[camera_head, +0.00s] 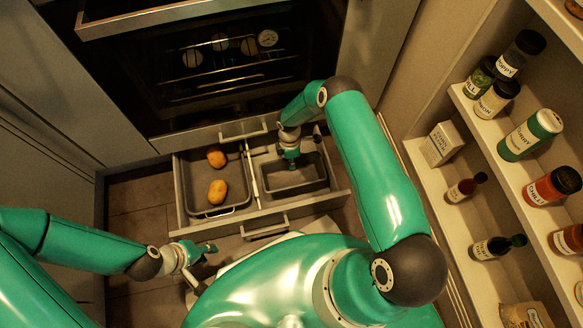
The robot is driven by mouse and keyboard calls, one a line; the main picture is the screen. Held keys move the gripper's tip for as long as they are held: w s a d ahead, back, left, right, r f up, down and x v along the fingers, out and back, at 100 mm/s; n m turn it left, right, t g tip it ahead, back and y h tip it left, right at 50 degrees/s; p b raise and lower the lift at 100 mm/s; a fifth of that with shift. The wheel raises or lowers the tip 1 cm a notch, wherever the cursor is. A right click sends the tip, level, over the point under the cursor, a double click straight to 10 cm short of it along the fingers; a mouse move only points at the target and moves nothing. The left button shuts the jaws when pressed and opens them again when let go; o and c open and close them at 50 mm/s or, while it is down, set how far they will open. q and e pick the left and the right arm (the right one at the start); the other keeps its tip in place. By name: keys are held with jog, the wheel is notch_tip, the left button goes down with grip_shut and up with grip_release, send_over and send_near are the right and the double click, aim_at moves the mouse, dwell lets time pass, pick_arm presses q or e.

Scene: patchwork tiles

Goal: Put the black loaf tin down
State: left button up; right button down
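The black loaf tin (310,184) is a dark rectangular tin in the right part of an open drawer (262,216) below the oven. It looks level in the drawer. My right gripper (291,163) points down at the tin's far side, inside or over its rim. Its fingertips are too small and dark to show whether they grip the rim. My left gripper (205,264) is low in front of the drawer, away from the tin, with its fingers apparently spread and empty.
A pale stick-like utensil (252,172) lies between tray and tin. Shelves (470,130) with bottles and jars stand at right. The oven (215,65) is behind the drawer.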

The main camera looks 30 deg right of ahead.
jog(key=shift+f+b, duration=0.55)
jog(key=shift+f, duration=1.25)
jog(key=shift+f, duration=0.1)
jog(key=c, duration=1.3)
grip_release()
